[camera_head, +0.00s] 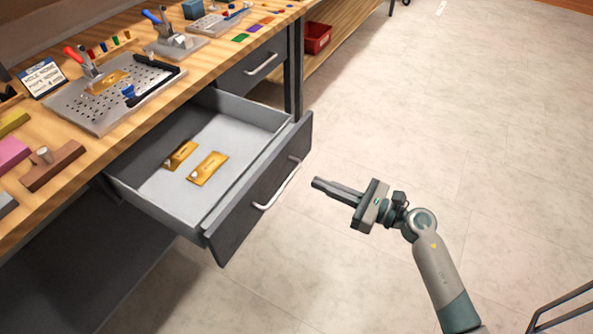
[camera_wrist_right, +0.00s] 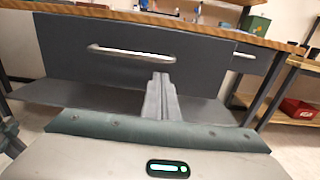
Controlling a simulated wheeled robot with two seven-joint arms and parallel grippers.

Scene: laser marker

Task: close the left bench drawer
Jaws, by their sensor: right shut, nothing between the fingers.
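The left bench drawer (camera_head: 222,115) is pulled out from under the wooden bench, with two brass-coloured plates (camera_head: 207,168) lying inside. Its dark front panel (camera_head: 262,190) carries a silver bar handle (camera_head: 277,187), which also shows in the right wrist view (camera_wrist_right: 130,53). My right gripper (camera_head: 318,184) is shut and empty, its fingers pointing at the drawer front, a short gap to the right of the handle. In the right wrist view the shut fingers (camera_wrist_right: 162,90) appear below and right of the handle. My left gripper is out of view.
The bench top (camera_head: 205,62) holds a perforated fixture plate (camera_head: 110,95), toggle clamps and small parts. A second drawer (camera_head: 250,68) farther back is shut. A red bin (camera_head: 317,38) sits on a low shelf. The floor (camera_head: 390,110) around my right arm is clear.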

